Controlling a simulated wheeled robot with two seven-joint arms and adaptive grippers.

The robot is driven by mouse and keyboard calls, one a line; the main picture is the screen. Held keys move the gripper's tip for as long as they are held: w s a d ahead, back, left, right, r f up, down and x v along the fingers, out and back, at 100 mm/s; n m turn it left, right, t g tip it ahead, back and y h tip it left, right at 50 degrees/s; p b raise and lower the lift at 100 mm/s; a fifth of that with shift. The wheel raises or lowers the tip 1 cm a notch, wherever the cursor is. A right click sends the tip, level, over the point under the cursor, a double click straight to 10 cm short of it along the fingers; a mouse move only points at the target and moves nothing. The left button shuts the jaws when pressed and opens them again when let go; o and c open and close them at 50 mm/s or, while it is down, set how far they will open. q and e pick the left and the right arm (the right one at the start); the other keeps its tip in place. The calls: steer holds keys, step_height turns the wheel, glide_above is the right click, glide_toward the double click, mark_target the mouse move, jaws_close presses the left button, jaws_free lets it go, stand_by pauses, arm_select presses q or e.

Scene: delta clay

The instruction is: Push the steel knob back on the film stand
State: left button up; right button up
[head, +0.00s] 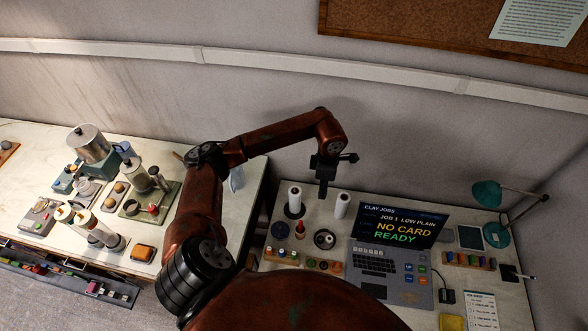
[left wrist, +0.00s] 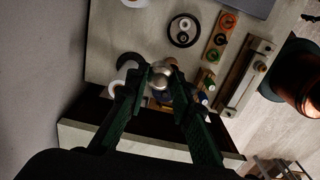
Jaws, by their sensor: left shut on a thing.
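My left gripper (head: 323,193) points down above the right-hand desk, beside two white rolls. In the left wrist view its fingers (left wrist: 161,78) are shut on a round, shiny steel knob (left wrist: 160,71). The knob is too small and covered to tell in the head view. A white roll (head: 294,200) stands on a dark round base, with a second white roll (head: 341,205) to its right. I cannot tell for sure which piece is the film stand. In the left wrist view a white round part (left wrist: 129,64) lies beside the fingers. My right gripper is not in view.
A black disc with a pale ring (head: 324,239) and a row of coloured pieces (head: 300,259) lie near the gripper. A laptop (head: 402,228) reads "NO CARD READY". The left-hand table (head: 60,140) holds several devices. The wall is close behind.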

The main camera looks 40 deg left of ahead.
arm_select(q)
steer(key=a+n+p, duration=0.3)
steer(key=a+n, duration=0.2)
steer(key=n, duration=0.4)
steer(key=n+p, duration=0.2)
steer(key=n, duration=0.9)
glide_above(295, 189)
step_height(295, 189, down, 2)
steer(key=f, duration=0.1)
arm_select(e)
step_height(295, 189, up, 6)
arm_select(q)
steer(key=shift+s+f+n, duration=0.15)
steer(key=shift+f+n, duration=0.05)
steer(key=shift+n, duration=0.2)
steer(key=shift+f+b, duration=1.85)
steer(key=shift+f, duration=0.95)
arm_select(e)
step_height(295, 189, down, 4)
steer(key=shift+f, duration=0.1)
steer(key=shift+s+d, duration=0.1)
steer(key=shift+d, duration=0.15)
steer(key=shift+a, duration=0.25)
arm_select(q)
steer(key=shift+a+f, duration=0.1)
steer(key=shift+f, duration=0.05)
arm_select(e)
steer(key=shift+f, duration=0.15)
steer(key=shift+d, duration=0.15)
